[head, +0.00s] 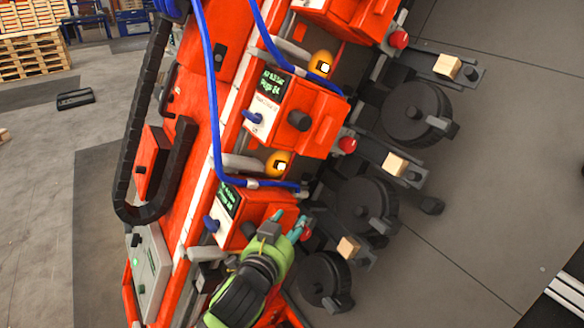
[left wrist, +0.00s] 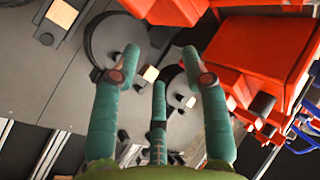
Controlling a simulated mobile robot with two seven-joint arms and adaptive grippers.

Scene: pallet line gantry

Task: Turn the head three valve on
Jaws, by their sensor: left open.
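Several red head units stand in a slanting row in the head view, each with a green-lettered display. The lowest unit (head: 232,232) has a small blue valve lever (head: 211,223) on its left face. The middle unit (head: 283,108) has a similar blue lever (head: 253,117). I cannot read which unit is head three. My left gripper (head: 291,222) is open at the right side of the lowest unit, by a red round knob (head: 306,234), across the unit from its blue lever. In the left wrist view its teal fingers (left wrist: 160,62) are spread with nothing held. My right gripper is out of view.
Blue hoses (head: 212,90) run along the units. Black wheels (head: 415,112) and wooden blocks (head: 396,164) sit on the right side. A black cable chain (head: 142,120) and a grey box (head: 150,262) stand left. Open floor (head: 500,180) lies to the right.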

